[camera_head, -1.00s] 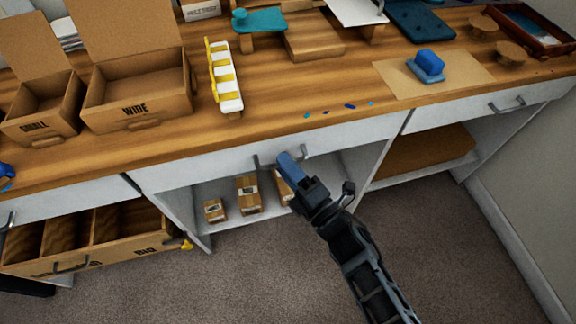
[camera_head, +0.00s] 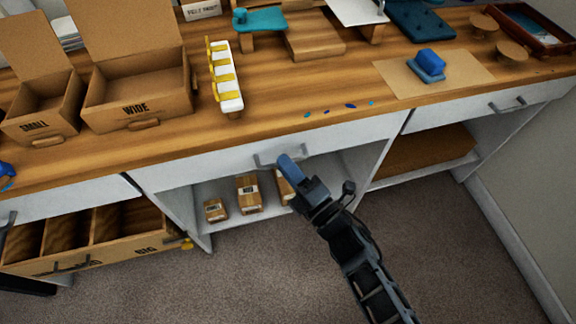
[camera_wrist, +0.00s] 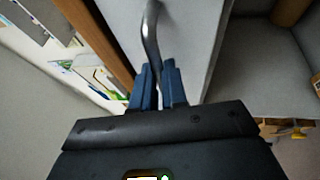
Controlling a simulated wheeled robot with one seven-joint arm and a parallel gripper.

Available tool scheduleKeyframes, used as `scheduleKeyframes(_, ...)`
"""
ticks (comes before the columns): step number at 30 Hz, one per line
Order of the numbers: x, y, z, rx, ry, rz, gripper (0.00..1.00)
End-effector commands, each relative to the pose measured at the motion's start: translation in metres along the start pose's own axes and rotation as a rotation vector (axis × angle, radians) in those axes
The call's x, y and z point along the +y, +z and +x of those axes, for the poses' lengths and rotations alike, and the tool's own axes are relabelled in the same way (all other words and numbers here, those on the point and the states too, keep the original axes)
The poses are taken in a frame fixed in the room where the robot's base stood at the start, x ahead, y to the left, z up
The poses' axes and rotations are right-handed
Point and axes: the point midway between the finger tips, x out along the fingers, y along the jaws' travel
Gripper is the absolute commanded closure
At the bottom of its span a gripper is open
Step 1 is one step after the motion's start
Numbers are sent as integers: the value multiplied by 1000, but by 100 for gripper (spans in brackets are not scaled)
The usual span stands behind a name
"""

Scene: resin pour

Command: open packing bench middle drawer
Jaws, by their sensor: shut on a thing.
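The packing bench's middle drawer (camera_head: 225,163) has a white front under the wooden top, and it looks closed in the head view. Its metal bar handle (camera_head: 266,160) also shows in the wrist view (camera_wrist: 151,35). My gripper (camera_head: 287,163) is at the handle, towards its right end. In the wrist view the blue fingers (camera_wrist: 158,82) are shut on the handle, which runs down between them. The fingers hide part of the handle.
An open shelf below holds several small cartons (camera_head: 248,194). A box marked BIG (camera_head: 120,258) sits lower left. Another drawer (camera_head: 480,107) is at right. Open boxes (camera_head: 135,118) stand on the bench top (camera_head: 270,112). Carpet in front is clear.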

Motion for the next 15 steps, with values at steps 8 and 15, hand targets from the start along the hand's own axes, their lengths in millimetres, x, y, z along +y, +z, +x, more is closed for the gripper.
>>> scheduleKeyframes(8, -1, -1, -7, -1, -4, -1, 100)
scheduleKeyframes(15, 5, -14, -40, -1, -5, -1, 100)
